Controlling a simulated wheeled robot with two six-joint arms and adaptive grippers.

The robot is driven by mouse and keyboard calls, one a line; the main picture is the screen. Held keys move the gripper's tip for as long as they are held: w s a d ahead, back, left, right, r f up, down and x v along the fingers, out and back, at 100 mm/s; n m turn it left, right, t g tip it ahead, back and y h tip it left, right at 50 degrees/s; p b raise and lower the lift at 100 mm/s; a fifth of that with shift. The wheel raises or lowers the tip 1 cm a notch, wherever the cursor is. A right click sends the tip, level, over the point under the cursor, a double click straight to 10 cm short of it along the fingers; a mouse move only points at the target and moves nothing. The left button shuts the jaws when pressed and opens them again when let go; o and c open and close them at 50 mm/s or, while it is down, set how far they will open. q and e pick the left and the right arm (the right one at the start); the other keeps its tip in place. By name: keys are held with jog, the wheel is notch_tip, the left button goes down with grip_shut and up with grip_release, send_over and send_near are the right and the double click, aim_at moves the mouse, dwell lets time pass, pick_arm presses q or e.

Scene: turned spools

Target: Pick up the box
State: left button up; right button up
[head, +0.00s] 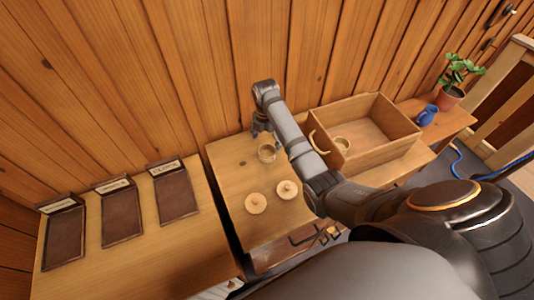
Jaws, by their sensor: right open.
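The box (398,146) is an open wooden crate against the wall, right of the middle in the head view. A rope-like handle shows on its left side, and a small round wooden piece (343,143) lies inside. My left gripper is out of view.
Two turned wooden spools (256,203) stand on the middle table. Three dark labelled trays (121,218) lie on the left table, beyond a dark gap. A blue jug (427,115) and a potted plant (452,94) stand right of the box. A plank wall closes the back.

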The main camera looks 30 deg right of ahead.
aim_at(267, 151)
jog(key=shift+w+f, duration=0.15)
jog(key=shift+f, duration=0.4)
jog(key=shift+w+f, duration=0.15)
jog(key=shift+s+d+f+p, duration=0.1)
jog(key=shift+f+p, duration=0.15)
jog(key=shift+f, duration=0.1)
jog(key=shift+s+d+f+p, duration=0.1)
jog(key=shift+f+p, duration=0.15)
jog(key=shift+f, duration=0.1)
notch_tip(267, 151, down, 3)
jog(key=shift+s+r, duration=0.1)
jog(key=shift+d+f, duration=0.1)
jog(key=shift+f, duration=0.35)
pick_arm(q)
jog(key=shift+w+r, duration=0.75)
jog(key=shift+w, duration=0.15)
pick_arm(e)
jog(key=c, duration=1)
